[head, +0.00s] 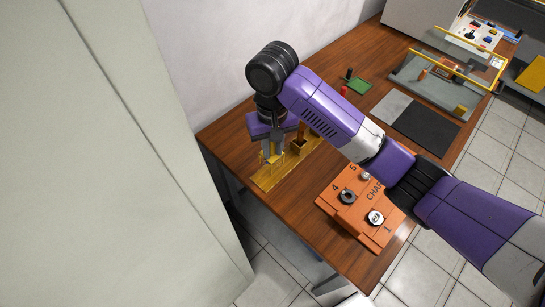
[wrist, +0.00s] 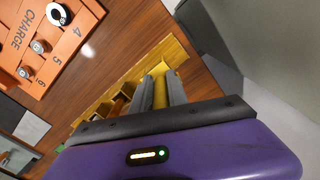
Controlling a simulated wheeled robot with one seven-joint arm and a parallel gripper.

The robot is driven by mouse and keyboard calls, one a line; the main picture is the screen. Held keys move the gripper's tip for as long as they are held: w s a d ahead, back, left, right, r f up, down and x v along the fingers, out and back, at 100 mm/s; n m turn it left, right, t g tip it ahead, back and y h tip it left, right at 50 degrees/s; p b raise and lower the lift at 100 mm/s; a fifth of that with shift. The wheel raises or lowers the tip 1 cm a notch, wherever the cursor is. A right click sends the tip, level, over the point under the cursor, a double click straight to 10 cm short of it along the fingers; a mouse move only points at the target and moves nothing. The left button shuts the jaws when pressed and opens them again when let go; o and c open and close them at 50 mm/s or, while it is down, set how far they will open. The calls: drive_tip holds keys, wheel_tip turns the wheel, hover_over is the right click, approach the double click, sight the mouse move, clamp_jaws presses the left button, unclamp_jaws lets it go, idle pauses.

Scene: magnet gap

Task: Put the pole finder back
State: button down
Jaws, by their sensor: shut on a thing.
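My gripper (wrist: 162,78) points down over the yellow rack (wrist: 178,50) at the near left end of the table. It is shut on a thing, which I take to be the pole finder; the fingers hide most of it. A little yellow (wrist: 158,69) shows at the fingertips, and I cannot tell whether it is the held thing or part of the rack. In the head view my gripper (head: 273,150) is over the rack's left part, beside a yellow upright holder. The rack (head: 262,181) lies flat on the wood. I cannot tell whether the held thing touches it.
An orange CHARGE board (head: 335,206) with numbered places and several round pieces lies right of the rack. A wall and a pale panel stand close at left.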

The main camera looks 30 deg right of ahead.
sight(273, 155)
drive_tip(key=shift+f, duration=1.9)
drive_tip(key=shift+f, duration=0.2)
drive_tip(key=c, duration=1.3)
unclamp_jaws()
drive_tip(key=shift+r, duration=0.15)
wheel_tip(273, 155, up, 12)
drive_tip(key=p, duration=0.2)
drive_tip(key=shift+p, duration=0.35)
